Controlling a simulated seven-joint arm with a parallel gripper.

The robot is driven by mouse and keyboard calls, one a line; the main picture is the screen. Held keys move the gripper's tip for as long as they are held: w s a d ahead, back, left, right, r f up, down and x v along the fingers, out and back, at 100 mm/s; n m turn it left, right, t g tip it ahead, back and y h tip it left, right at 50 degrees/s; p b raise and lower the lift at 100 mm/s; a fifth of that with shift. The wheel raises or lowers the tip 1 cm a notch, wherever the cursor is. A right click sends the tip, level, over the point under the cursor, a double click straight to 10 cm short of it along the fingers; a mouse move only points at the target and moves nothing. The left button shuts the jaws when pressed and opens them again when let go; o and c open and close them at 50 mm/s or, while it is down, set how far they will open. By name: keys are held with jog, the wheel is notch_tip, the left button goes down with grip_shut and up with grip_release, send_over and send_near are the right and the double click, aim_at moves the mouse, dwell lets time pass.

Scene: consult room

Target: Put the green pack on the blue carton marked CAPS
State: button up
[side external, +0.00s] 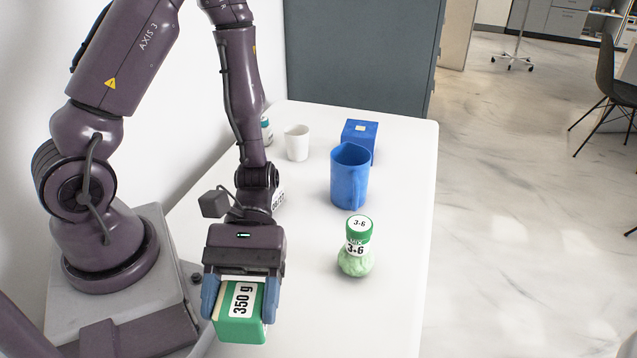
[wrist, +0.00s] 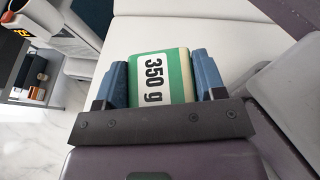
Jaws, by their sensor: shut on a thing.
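The green pack (side external: 241,328), labelled "350 g", is between the blue fingers of my gripper (side external: 240,300) at the front of the table in the side external view. My gripper is shut on it. The wrist view shows the pack (wrist: 176,72) between the two fingers (wrist: 161,82), label facing the camera. A blue carton (side external: 360,137) stands at the back right of the table, partly hidden behind a blue jug. A pale patch is on its top; I cannot read any CAPS marking.
The blue jug (side external: 349,177) stands in front of the blue carton. A green-lidded jar (side external: 356,248) marked "3-6" stands nearer, right of my gripper. A white cup (side external: 297,143) is at the back left. The white table (side external: 398,270) is bare along its right side.

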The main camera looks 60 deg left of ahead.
jog(key=w+a+r+n+t, duration=0.1)
jog(key=w+a+n+t, duration=0.1)
jog(key=w+n+t, duration=0.55)
jog(key=w+a+r+n+t, duration=0.15)
jog(key=w+n+t, duration=0.3)
jog(key=w, duration=0.55)
jog(key=w+a+r+n+t+y, duration=0.75)
jog(key=w+a+r, duration=0.25)
jog(key=a+r, duration=0.15)
jog(key=w+a+f+n+y, duration=0.2)
jog(key=a+f, duration=0.1)
jog(key=a, duration=0.7)
jog(key=w+a+f+n+y, duration=0.2)
jog(key=a+n, duration=0.1)
jog(key=a, duration=0.8)
send_over(359, 133)
jog(key=s, duration=0.1)
jog(key=shift+m+t, duration=0.25)
jog(key=shift+t, duration=0.1)
jog(key=f, duration=0.9)
jog(key=shift+d, duration=0.25)
jog(key=shift+w+a+f, duration=0.15)
jog(key=shift+w+f, duration=0.15)
jog(key=shift+f, duration=0.15)
jog(key=shift+w+f, duration=0.1)
jog(key=shift+f, duration=1.5)
